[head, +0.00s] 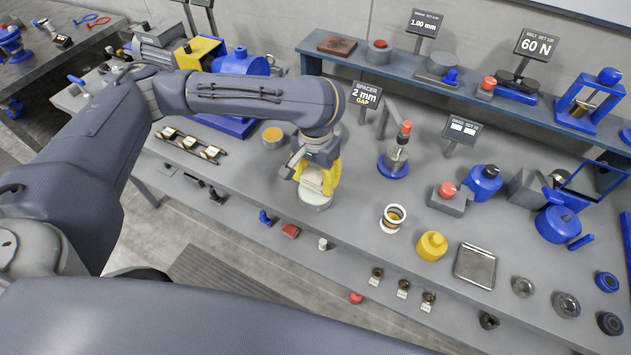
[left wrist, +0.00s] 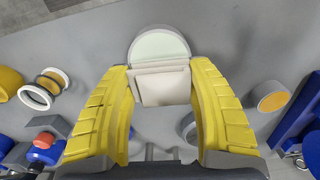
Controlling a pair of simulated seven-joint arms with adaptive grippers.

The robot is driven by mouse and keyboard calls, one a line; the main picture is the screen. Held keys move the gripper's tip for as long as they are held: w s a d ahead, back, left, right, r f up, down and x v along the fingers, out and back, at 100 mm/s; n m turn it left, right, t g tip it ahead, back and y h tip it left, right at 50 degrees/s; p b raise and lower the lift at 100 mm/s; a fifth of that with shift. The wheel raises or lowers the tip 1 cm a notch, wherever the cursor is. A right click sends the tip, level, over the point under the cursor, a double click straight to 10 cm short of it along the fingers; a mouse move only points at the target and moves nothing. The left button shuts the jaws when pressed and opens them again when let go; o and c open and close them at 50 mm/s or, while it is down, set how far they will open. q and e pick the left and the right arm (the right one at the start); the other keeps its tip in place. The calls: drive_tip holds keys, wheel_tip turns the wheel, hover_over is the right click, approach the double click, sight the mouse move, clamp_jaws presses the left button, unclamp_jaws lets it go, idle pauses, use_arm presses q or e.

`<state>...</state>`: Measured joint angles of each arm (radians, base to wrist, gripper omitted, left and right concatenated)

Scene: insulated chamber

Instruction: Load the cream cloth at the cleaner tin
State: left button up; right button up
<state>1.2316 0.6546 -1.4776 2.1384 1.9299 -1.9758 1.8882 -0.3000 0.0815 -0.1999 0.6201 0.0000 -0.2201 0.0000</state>
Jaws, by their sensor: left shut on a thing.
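My left gripper (head: 316,180) has yellow fingers and points down at the bench, shut on a folded cream cloth (left wrist: 162,84). The cloth also shows between the fingers in the head view (head: 313,179). A round pale tin with a light green top (left wrist: 158,45), likely the cleaner tin, stands directly beneath the cloth; its rim shows in the head view (head: 316,205). The cloth overlaps the tin's top in both views; I cannot tell whether they touch. The gripper hides part of the tin. My right gripper is not in view.
A grey tin with an orange top (head: 273,136) stands left of the gripper. A blue-based stand (head: 393,164) is to the right, with white rings (head: 393,218) and a yellow pot (head: 431,246) nearer the front. A rack of small blocks (head: 188,143) lies left.

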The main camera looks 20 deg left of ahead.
sight(316, 176)
use_arm(q)
drive_tip(key=shift+r, duration=1.9)
